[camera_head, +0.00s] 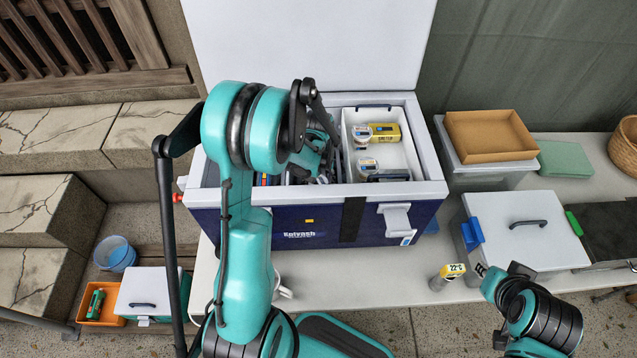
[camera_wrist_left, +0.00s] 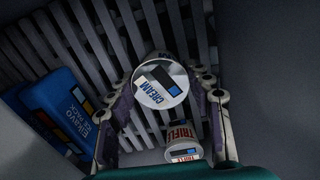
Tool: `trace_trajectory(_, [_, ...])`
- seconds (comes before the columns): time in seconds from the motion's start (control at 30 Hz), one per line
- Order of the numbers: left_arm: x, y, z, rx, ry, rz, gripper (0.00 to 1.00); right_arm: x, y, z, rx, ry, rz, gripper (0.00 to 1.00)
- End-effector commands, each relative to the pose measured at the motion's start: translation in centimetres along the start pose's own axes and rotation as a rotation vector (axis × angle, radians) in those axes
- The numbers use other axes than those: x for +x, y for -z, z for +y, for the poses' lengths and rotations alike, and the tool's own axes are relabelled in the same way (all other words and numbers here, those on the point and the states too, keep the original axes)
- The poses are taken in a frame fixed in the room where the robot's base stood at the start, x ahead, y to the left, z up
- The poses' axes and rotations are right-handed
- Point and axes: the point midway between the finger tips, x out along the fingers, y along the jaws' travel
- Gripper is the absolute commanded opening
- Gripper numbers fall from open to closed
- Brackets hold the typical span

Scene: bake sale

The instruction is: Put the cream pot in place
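The cream pot (camera_wrist_left: 161,84), a small white pot with a blue-marked lid and a CREAM label, is inside the cooler in the left wrist view. My left gripper (camera_wrist_left: 165,88) has one finger on each side of it, close to its rim; whether they press on it is unclear. The blue cooler (camera_head: 290,223) stands open, and my left gripper (camera_head: 322,160) reaches down into its left part. The arm hides the cream pot in the head view. My right gripper (camera_head: 512,272) is over the table's front right, its fingers hard to make out.
A trifle pot (camera_wrist_left: 183,143) lies close to the right finger, and a blue pack (camera_wrist_left: 62,112) lies left on the slats. A lidded white box (camera_head: 525,235) stands right.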

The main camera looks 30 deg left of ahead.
Motion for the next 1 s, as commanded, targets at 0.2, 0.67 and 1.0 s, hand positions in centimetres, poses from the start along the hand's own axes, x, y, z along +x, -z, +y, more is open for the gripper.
trace_trajectory(0.2, [-0.1, 0.0, 0.0, 0.000, 0.000, 0.000, 0.66, -0.1, 0.1, 0.0, 0.000, 0.000, 0.000, 0.20])
trace_trajectory(0.67, [-5.4, 0.0, 0.0, 0.000, 0.000, 0.000, 0.66, -1.8, 1.3, 0.0, 0.000, 0.000, 0.000, 0.20])
trace_trajectory(1.0, [-11.5, 0.0, 0.0, 0.000, 0.000, 0.000, 0.66, -3.2, 2.3, 0.0, 0.000, 0.000, 0.000, 0.20])
